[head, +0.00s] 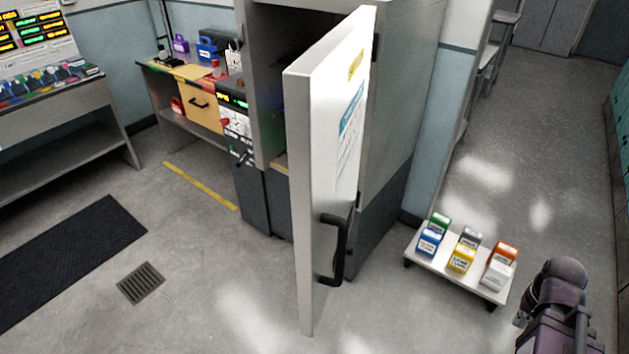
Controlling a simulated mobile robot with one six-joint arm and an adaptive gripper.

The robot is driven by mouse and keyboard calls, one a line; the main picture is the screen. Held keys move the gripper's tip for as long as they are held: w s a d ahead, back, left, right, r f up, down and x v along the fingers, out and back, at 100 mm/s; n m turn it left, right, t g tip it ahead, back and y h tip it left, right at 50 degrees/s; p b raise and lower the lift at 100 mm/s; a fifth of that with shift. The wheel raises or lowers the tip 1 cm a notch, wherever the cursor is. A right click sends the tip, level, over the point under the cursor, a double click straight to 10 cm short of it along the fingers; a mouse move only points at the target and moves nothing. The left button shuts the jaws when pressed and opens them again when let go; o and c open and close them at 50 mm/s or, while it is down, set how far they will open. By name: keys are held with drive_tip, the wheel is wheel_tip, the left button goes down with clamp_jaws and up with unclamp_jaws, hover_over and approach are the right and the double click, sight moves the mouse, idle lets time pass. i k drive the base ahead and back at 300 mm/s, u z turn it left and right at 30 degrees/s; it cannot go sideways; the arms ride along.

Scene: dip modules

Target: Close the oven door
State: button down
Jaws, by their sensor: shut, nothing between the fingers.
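The oven (408,110) is a tall grey cabinet with a darker base, in the middle of the head view. Its door (340,120) stands wide open, swung out towards me, with hinges on the right edge of the opening. The white door face carries a yellow label and a blue-and-white notice. A black bar handle (338,255) is low on this face, near the free edge. The door partly hides the dark oven interior. Part of my arm shows at the lower right, apart from the door. My gripper's fingers are not in view.
A low white stand (430,262) with several coloured boxes is right of the oven. A control panel (236,120) and a bench with a yellow drawer (199,104) are left. A black mat (70,260) and a drain grate (141,283) lie on mostly open floor.

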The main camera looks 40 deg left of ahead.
sight(325, 90)
drive_tip(key=u, duration=1.35)
drive_tip(key=k, duration=1)
drive_tip(key=i, duration=0.95)
drive_tip(key=u, duration=0.05)
